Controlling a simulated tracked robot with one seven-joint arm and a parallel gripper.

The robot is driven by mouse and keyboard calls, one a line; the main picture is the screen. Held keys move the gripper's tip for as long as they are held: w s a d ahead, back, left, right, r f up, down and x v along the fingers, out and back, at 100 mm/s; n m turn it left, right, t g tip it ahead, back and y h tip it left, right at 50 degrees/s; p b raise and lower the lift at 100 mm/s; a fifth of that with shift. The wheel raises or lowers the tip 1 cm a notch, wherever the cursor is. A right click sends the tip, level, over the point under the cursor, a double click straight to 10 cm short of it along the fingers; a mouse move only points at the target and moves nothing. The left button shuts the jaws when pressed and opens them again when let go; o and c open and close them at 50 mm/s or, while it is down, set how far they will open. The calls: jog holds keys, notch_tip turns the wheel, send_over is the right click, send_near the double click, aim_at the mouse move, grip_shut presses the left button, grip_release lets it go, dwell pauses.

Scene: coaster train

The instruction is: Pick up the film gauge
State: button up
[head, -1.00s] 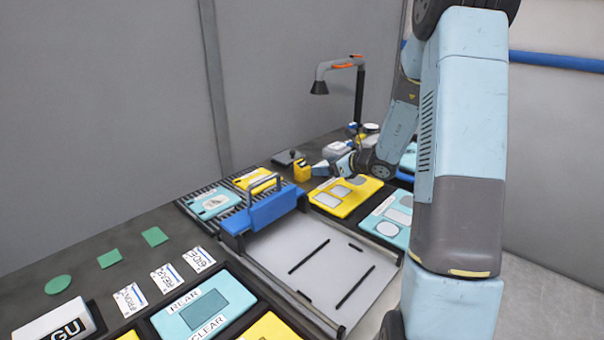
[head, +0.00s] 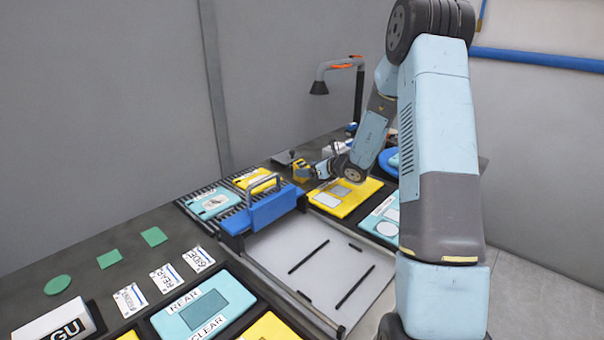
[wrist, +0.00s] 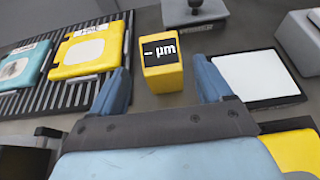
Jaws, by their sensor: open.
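The film gauge (wrist: 161,70) is a small yellow block with a black display reading "– µm". In the wrist view it stands upright on the dark bench, between and beyond my two fingertips. In the head view the gauge (head: 301,171) is at the far part of the bench, just left of my gripper (head: 320,171). My gripper (wrist: 164,82) is open and empty in the wrist view, with its blue fingers on either side of the gauge's line. I cannot tell whether a finger touches it.
A white pad in a black frame (wrist: 253,79) lies close right of the gauge. Left are a rack (wrist: 30,100) with teal and yellow plates, and a blue handled block (head: 272,207). A grey weighted base (wrist: 194,15) stands behind. Dark bench shows around the gauge.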

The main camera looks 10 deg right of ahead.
jog(key=x, duration=0.4)
jog(key=shift+w+f, duration=0.25)
jog(key=shift+w, duration=0.1)
jog(key=c, duration=1.2)
